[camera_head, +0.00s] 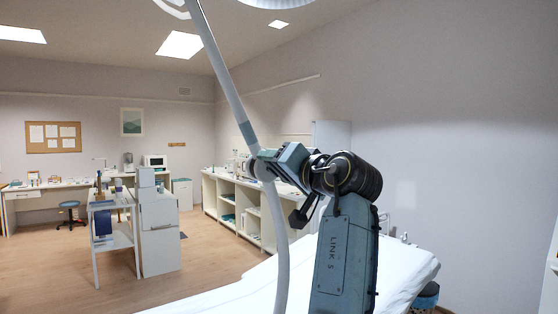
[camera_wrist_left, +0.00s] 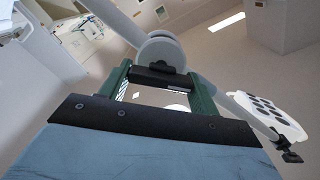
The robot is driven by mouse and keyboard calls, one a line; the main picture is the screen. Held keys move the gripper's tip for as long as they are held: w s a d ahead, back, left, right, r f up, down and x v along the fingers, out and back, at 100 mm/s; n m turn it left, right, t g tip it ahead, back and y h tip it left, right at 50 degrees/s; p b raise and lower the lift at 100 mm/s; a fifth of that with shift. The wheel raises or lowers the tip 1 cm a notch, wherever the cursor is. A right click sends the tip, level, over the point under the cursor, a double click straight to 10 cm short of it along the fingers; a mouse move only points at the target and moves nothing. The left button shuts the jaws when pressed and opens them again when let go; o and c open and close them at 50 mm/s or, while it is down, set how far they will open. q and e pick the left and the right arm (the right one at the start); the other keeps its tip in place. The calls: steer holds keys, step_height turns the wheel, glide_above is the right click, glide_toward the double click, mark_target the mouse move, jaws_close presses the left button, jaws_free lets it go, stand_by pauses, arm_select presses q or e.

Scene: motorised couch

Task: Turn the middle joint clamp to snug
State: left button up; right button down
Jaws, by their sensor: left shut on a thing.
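A pale jointed lamp arm (camera_head: 222,75) runs down from the ceiling light to a rounded middle joint (camera_head: 262,172) and on down as a curved tube. My left gripper (camera_head: 266,158) is at this joint, reaching it from the right. In the left wrist view, the round joint (camera_wrist_left: 162,52) lies just beyond the fingertips. The green fingers of my left gripper (camera_wrist_left: 160,76) are shut on a dark bar-like part at the joint, which seems to be the clamp (camera_wrist_left: 158,80). The clamp's setting cannot be read. My right gripper is not in view.
A couch with a white sheet (camera_head: 405,268) lies below the arm. A dark stool (camera_head: 427,296) stands at its right end. Shelves (camera_head: 245,208), a white cabinet (camera_head: 159,230) and a desk stand behind. In the left wrist view a white panel with dark pads (camera_wrist_left: 268,112) is at the right.

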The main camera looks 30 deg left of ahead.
arm_select(q)
steer(key=shift+m, duration=0.3)
steer(key=o, duration=1)
steer(key=b+v, duration=0.2)
steer(key=v, duration=1.1)
steer(key=shift+s+d, duration=0.1)
steer(key=shift+d, duration=0.1)
